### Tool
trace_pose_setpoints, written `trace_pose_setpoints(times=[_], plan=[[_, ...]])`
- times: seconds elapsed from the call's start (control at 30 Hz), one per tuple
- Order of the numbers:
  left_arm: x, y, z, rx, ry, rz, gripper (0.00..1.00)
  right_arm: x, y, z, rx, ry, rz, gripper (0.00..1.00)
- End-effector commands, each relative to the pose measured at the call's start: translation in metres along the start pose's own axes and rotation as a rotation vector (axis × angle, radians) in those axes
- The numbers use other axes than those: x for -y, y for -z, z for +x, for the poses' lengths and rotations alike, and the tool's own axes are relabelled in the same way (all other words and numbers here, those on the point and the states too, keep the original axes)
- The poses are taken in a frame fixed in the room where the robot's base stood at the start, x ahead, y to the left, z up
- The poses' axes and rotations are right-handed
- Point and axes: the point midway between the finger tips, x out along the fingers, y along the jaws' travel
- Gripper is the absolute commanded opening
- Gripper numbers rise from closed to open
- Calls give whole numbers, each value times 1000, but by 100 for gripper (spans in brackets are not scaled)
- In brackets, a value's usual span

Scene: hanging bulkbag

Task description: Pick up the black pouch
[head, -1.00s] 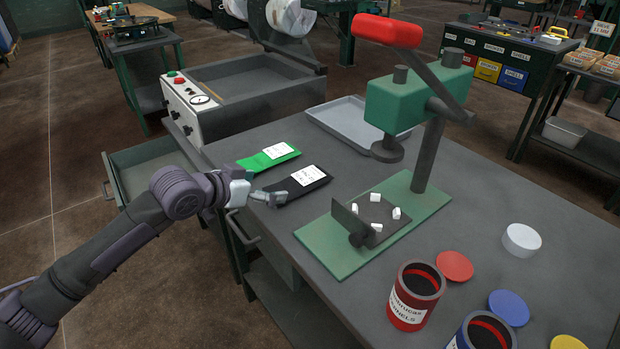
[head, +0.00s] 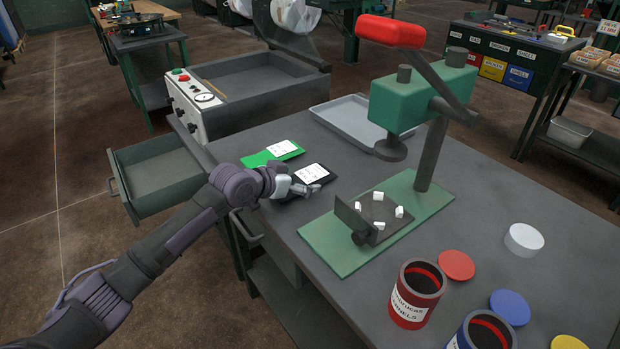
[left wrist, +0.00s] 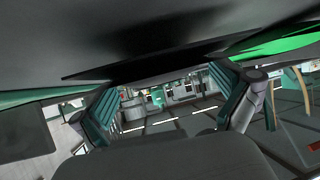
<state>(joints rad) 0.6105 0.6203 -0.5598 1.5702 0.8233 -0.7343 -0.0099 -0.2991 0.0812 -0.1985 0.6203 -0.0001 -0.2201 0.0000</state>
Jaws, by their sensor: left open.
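The black pouch (head: 312,172) with a white label lies flat on the grey table near its left edge. My left gripper (head: 307,189) is over the pouch's near edge in the head view and hides part of it. In the left wrist view the two teal-padded fingers (left wrist: 168,103) stand wide apart with nothing between them. A dark flat shape, which looks like the black pouch (left wrist: 150,66), spans the view just beyond them. I cannot tell whether the fingers touch the pouch. My right gripper is not in view.
A green pouch (head: 270,154) lies just behind the black one. A green press (head: 400,215) stands to the right on its base. A grey tray (head: 350,118) is farther back. Open red and blue cans (head: 417,292) and lids are at the front right. An open drawer (head: 155,180) juts out at left.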

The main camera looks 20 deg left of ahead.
Motion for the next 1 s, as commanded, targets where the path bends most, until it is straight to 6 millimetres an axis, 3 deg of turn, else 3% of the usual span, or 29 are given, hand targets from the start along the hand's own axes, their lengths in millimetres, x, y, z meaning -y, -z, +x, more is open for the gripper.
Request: trace_pose_setpoints(times=[0.07,0.4,0.47,0.77,1.0], plan=[[0,0,0,0,0,0,100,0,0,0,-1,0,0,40],[0,-1,0,1,0,-1,43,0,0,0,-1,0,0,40],[0,-1,0,1,0,-1,36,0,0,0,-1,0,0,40],[0,2,-2,0,0,-1,36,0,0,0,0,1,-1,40],[0,23,-13,-4,1,1,36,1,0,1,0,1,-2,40]])
